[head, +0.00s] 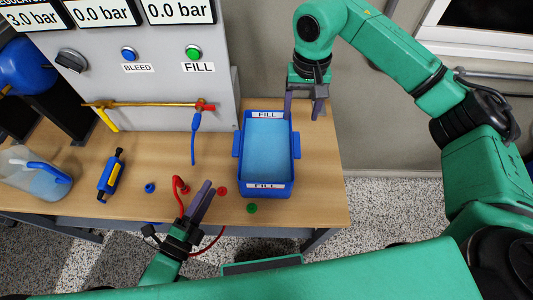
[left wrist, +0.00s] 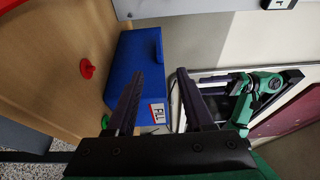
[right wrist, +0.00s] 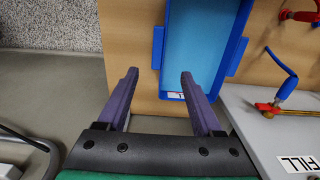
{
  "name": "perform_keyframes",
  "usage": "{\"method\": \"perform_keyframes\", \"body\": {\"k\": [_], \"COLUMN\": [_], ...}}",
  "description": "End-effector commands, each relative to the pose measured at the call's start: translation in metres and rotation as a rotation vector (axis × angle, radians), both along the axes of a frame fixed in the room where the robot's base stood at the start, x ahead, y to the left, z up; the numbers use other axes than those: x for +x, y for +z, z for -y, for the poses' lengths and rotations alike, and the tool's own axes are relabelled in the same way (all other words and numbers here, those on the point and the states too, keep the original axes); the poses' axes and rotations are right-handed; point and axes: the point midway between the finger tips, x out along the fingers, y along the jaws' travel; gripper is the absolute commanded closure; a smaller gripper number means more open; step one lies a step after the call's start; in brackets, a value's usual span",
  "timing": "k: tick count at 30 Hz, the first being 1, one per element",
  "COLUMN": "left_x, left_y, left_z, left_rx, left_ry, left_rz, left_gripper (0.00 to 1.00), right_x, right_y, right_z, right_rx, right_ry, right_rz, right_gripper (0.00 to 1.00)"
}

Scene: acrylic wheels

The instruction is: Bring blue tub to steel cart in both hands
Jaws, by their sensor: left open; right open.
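The blue tub (head: 292,170) stands upright on the wooden bench near its right end. It has a handle on each side, FILL labels on its far and near ends, and a light blue inside that looks like liquid. My right gripper (head: 303,112) is open at the tub's far end, pointing down, one finger near the far right corner. In the right wrist view the tub (right wrist: 238,35) lies ahead of the fingers. My left gripper (head: 203,198) is open and empty, left of the tub's near end and apart from it. The left wrist view shows the tub's wall (left wrist: 138,60). No steel cart is visible.
A grey panel (head: 160,95) with gauges and buttons stands behind the bench (head: 325,195). A blue hose, red hose (head: 180,185), yellow-blue tool (head: 110,175), jug (head: 35,175) and small red, green and blue discs lie around. Floor to the right is clear.

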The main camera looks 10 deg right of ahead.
Motion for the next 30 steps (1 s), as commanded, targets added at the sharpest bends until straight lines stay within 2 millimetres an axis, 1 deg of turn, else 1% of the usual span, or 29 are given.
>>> {"method": "perform_keyframes", "body": {"k": [5,15,19,21,24,30], "left_x": [0.026,0.085,0.105,0.112,0.118,0.12], "left_y": [0.002,0.002,0.002,0.002,0.001,0.001], "left_z": [0.015,0.049,0.061,0.066,0.07,0.071], "left_rx": [-0.002,-0.001,-0.001,-0.001,-0.001,0.0], "left_ry": [0.0,0.001,0.001,0.001,0.001,0.001], "left_rz": [0.006,0.003,0.002,0.002,-0.001,-0.001], "left_gripper": [0.47,0.47,0.47,0.47,0.47,0.47], "right_x": [-0.001,-0.001,0.0,0.0,0.0,0.0], "right_y": [-0.03,-0.098,-0.121,-0.13,-0.137,-0.14], "right_z": [0.001,0.001,0.001,0.001,0.001,0.001], "right_rx": [-0.002,-0.001,0.0,-0.001,-0.001,-0.001], "right_ry": [-0.001,-0.001,-0.002,-0.002,-0.001,-0.001], "right_rz": [-0.005,-0.005,-0.005,-0.003,-0.002,-0.001], "right_gripper": [0.32,0.32,0.32,0.32,0.32,0.32]}}
